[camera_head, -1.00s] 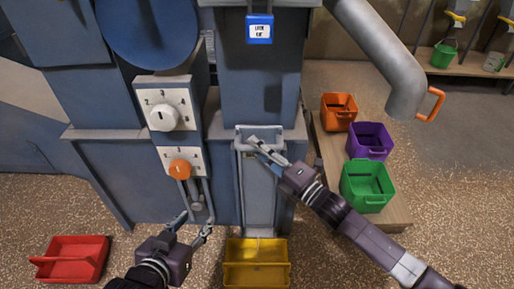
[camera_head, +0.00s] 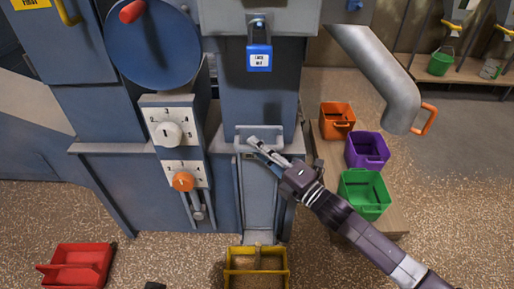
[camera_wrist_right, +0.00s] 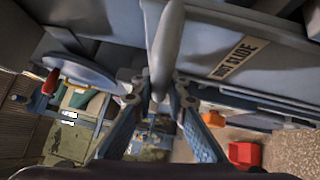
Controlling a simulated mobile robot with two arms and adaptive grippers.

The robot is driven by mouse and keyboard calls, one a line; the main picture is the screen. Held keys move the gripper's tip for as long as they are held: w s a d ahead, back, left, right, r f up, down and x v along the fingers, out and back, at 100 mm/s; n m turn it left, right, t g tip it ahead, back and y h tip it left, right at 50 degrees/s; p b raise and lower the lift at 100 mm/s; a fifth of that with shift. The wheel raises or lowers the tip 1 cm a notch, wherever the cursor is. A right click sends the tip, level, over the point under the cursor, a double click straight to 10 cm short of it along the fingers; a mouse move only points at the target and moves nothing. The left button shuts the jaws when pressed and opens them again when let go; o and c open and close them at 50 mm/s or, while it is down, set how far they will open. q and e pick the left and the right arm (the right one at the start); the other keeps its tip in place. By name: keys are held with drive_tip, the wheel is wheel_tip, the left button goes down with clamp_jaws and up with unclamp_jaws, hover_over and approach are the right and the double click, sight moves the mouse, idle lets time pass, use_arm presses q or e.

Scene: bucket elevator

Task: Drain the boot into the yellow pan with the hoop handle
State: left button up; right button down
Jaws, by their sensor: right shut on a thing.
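The yellow pan (camera_head: 231,272) sits on the floor below the boot, with brown grain-like material in it. Its hoop handle cannot be made out clearly. The boot slide (camera_head: 259,190) is a grey plate in a frame above the pan. My right gripper (camera_head: 258,145) is shut on the grey bar at the slide's top. In the right wrist view the bar (camera_wrist_right: 165,45) runs between the fingers, near a "BOOT SLIDE" label (camera_wrist_right: 240,57). Of my left gripper only a dark piece shows at the head view's bottom edge; its fingers are hidden.
Orange (camera_head: 337,120), purple (camera_head: 367,150) and green (camera_head: 364,195) bins stand on a low bench to the right. A red bin (camera_head: 75,268) is on the floor at left. Two numbered dials (camera_head: 168,134) and a blue padlock (camera_head: 259,58) are on the machine.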

drive_tip(key=shift+r, duration=0.3)
drive_tip(key=c, duration=1.9)
unclamp_jaws()
drive_tip(key=shift+f, duration=0.2)
drive_tip(key=v, duration=1.2)
drive_tip(key=shift+s, duration=0.1)
drive_tip(key=shift+a+f, duration=0.1)
